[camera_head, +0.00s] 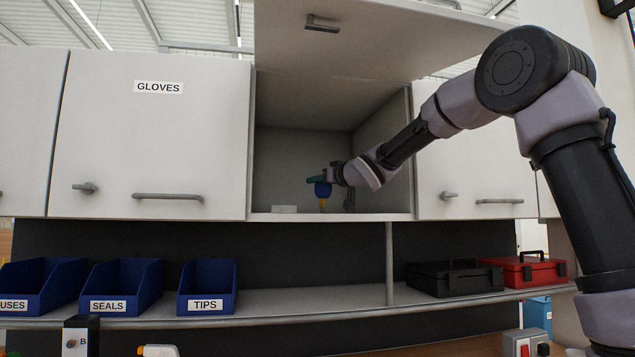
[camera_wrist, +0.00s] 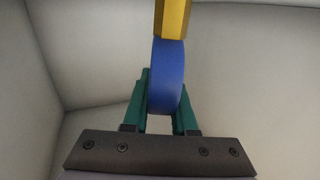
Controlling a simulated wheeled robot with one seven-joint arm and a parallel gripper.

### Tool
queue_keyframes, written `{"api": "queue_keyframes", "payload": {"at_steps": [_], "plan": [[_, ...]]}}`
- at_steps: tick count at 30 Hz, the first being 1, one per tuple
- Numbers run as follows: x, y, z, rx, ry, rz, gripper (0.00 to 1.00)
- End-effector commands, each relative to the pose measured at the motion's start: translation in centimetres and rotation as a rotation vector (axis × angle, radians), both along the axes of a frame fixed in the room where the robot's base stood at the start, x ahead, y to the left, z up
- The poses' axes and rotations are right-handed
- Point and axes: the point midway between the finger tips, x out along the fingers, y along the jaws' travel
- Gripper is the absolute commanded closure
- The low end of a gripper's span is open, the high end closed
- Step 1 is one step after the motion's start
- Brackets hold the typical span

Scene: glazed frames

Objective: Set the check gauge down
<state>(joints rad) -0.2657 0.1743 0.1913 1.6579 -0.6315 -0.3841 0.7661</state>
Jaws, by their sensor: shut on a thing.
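The check gauge has a round blue body (camera_head: 323,189) and a yellow stem (camera_head: 322,204). It is inside the open wall cabinet (camera_head: 330,216), upright with the stem pointing down. The stem's lower end is at or just above the cabinet floor; I cannot tell if it touches. My gripper (camera_head: 318,180) reaches in from the right and is shut on the blue body. In the wrist view, the green fingers of my gripper (camera_wrist: 163,95) lie on both sides of the blue body (camera_wrist: 168,65), with the yellow stem (camera_wrist: 173,18) beyond it. The gauge's face is not visible.
The cabinet's door (camera_head: 365,35) is raised overhead; side walls stand close around. The shelf below holds blue bins (camera_head: 208,288), a black case (camera_head: 455,280) and a red case (camera_head: 528,273).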

Motion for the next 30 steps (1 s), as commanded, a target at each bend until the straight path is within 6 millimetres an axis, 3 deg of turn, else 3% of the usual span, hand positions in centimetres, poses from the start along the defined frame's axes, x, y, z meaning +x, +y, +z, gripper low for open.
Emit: {"api": "queue_keyframes", "payload": {"at_steps": [5,6,8,20,30], "plan": [[0.0,0.0,-0.2,0.001,0.001,0.0,1.0],[0.0,0.0,-0.2,0.001,0.001,0.0,0.67],[0.0,0.0,-0.2,0.001,0.001,0.0,0.45],[-0.2,-0.2,0.1,-0.001,-0.001,-0.001,0.45],[-5.3,-4.3,0.1,-0.001,-0.002,-0.002,0.45]]}}
